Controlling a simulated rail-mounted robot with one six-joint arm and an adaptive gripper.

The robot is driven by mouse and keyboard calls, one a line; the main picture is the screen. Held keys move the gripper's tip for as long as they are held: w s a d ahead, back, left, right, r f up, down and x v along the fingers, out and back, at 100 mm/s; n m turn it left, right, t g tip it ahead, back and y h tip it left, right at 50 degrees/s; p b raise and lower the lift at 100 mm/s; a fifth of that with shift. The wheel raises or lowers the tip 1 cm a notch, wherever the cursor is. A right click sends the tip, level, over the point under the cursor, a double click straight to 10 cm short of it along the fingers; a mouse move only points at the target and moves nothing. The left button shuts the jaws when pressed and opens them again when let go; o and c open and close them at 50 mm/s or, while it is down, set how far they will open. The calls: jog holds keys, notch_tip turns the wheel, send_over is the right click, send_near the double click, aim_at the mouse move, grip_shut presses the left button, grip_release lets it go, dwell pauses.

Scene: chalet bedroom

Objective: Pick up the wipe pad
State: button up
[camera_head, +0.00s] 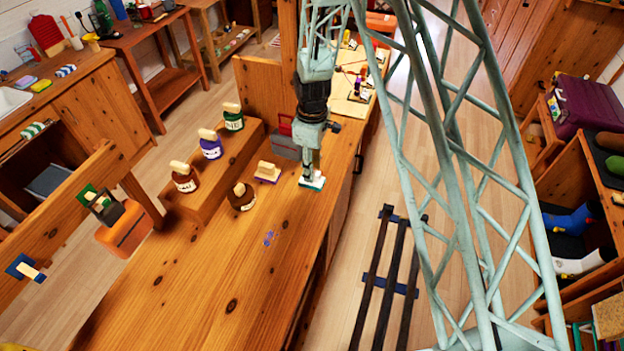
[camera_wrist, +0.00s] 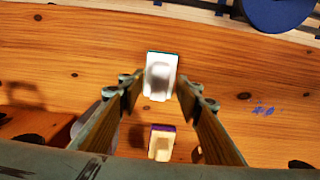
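A white pad with a teal edge (camera_head: 312,183) lies on the wooden bench under my gripper (camera_head: 311,168). In the wrist view this pad (camera_wrist: 160,76) lies just beyond and between my spread fingertips (camera_wrist: 158,88). My gripper is open and holds nothing; whether the fingertips touch the pad I cannot tell. A second pad, with a purple base and a pale block on top (camera_head: 267,172), lies just left of it in the head view. It shows low between the fingers in the wrist view (camera_wrist: 162,143). Which of the two is the wipe pad is not marked.
A dark stoppered bottle (camera_head: 242,197) stands left of the pads. A stepped wooden stand (camera_head: 203,190) behind holds three more bottles. A grey box (camera_head: 288,146) is close behind my gripper. Blue stains (camera_head: 269,238) mark the bench top, which is clear towards the front.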

jog(key=shift+f, duration=1.05)
jog(key=c, duration=1)
jog(key=shift+r, duration=0.15)
jog(key=shift+r, duration=1.65)
jog(key=s+d, duration=0.1)
jog(key=s, duration=0.4)
jog(key=s+d+r+b, duration=0.1)
jog(key=s, duration=0.4)
jog(key=s+d, duration=0.1)
jog(key=s, duration=0.4)
jog(key=shift+s+r, duration=0.2)
jog(key=shift+s, duration=0.1)
